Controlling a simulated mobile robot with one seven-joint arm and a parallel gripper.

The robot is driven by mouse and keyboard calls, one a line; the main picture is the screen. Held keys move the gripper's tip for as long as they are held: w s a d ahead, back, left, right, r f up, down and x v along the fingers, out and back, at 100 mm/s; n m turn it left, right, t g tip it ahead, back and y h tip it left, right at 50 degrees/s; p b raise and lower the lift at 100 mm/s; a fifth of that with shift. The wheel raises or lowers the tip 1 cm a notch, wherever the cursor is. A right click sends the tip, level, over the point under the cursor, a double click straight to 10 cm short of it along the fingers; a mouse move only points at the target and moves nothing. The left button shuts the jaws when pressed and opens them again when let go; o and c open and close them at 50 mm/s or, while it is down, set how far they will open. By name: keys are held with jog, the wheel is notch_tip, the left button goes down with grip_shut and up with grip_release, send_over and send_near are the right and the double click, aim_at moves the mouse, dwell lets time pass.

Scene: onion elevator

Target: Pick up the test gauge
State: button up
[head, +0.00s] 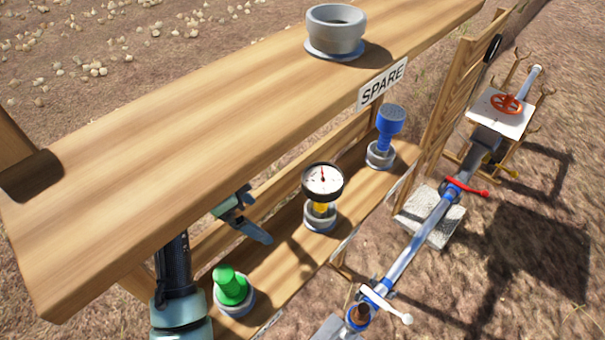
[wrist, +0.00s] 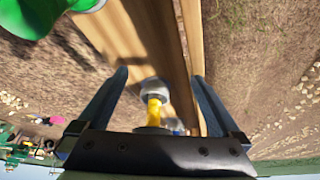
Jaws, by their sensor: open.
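The test gauge (head: 323,181) has a round white dial with a black rim and a yellow stem. It stands upright in a grey round holder (head: 320,220) on the lower shelf. My gripper (head: 260,214) is open and empty, left of the gauge and apart from it, partly hidden by the upper board. In the wrist view, the gauge's yellow stem (wrist: 155,108) shows in the gap between the two fingers of my gripper (wrist: 160,75). The dial is mostly hidden behind the gripper's dark body there.
A green fitting (head: 231,286) and a blue nozzle (head: 389,128) stand in holders either side of the gauge. The wide upper board (head: 180,150) overhangs the lower shelf (head: 280,262). An empty grey cup (head: 335,30) sits by the SPARE label. A pipe (head: 415,240) runs at right.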

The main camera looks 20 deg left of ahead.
aim_at(317, 192)
jog(key=w+d+p, duration=0.1)
jog(key=w+d, duration=0.1)
jog(key=d, duration=0.1)
jog(key=w+d+p, duration=0.1)
jog(key=w+d, duration=0.2)
jog(key=w+d+p, duration=0.1)
jog(key=w+d, duration=0.2)
jog(key=shift+w+r, duration=0.2)
jog(key=shift+r, duration=0.05)
jog(key=shift+p+x, duration=0.65)
jog(key=shift+x, duration=0.6)
jog(key=shift+a+f, duration=0.1)
jog(key=shift+f, duration=0.35)
jog(key=c, duration=1.2)
jog(key=shift+c, duration=0.6)
jog(key=shift+r, duration=0.15)
